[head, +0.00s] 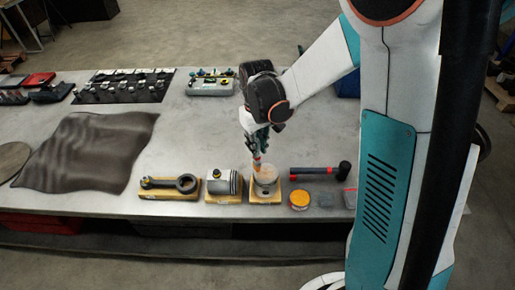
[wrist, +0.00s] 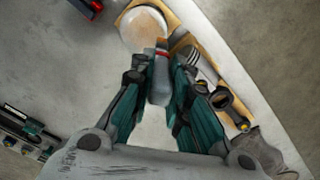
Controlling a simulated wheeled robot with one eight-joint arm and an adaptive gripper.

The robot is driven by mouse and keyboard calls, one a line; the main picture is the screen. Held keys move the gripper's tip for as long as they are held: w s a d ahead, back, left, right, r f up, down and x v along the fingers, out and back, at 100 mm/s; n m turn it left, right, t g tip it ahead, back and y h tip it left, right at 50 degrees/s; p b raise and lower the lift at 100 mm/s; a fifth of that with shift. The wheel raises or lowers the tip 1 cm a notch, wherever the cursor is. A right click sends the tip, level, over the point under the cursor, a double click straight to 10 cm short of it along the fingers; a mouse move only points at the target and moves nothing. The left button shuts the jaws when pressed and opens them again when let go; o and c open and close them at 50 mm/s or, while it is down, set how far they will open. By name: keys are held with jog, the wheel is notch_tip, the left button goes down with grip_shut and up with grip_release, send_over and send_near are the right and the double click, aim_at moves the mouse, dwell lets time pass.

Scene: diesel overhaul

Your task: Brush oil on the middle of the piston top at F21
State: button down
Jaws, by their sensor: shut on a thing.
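The upright piston (head: 265,186) stands on a wooden block, its round pale top facing up. In the wrist view the piston top (wrist: 142,30) is at the upper middle and looks shiny in places. My gripper (head: 262,146) is above it, shut on a brush (wrist: 159,82) with a grey handle and red band. The brush points down, and its bristles (wrist: 162,43) overlap the right edge of the piston top in the wrist view. I cannot tell whether they touch. No F21 label is legible.
A second piston (head: 221,186) lies left of the upright one, then a connecting rod (head: 160,184). A dark cloth (head: 85,150) covers the bench's left.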

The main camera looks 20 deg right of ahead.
jog(key=shift+w+a+r+p, duration=0.15)
jog(key=shift+r+p, duration=0.25)
jog(key=shift+r, duration=0.5)
jog(key=shift+r+p, duration=0.9)
jog(key=shift+r, duration=0.7)
jog(key=shift+f, duration=0.1)
